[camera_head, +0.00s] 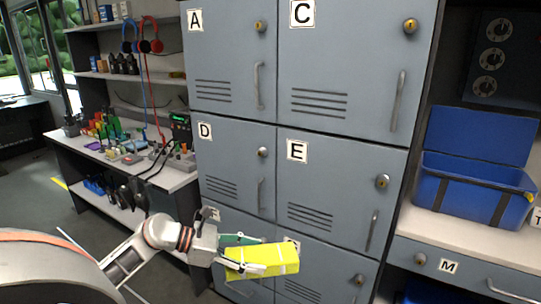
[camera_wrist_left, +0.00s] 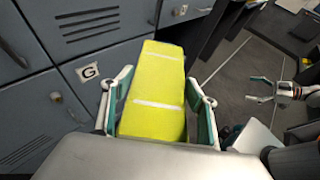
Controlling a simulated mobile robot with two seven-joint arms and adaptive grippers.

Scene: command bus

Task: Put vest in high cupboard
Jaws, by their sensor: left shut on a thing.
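The vest (camera_head: 262,261) is a folded yellow block with pale stripes. It also fills the middle of the left wrist view (camera_wrist_left: 155,90). My left gripper (camera_head: 240,254) is shut on it, with a finger on each side, and holds it in front of the lower lockers. High cupboard doors A (camera_head: 226,50) and C (camera_head: 350,65) are grey, with handles, locks and vents, and look shut. They stand above and beyond the vest. My right gripper (camera_wrist_left: 262,88) shows only in the left wrist view, far off at the right, empty with its fingers apart.
Below are shut locker doors D (camera_head: 232,165) and E (camera_head: 335,185). At the right, an open blue box (camera_head: 470,190) stands on a counter. At the left, a workbench (camera_head: 165,178) holds tools, with headphones hanging above. Floor shows at the left.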

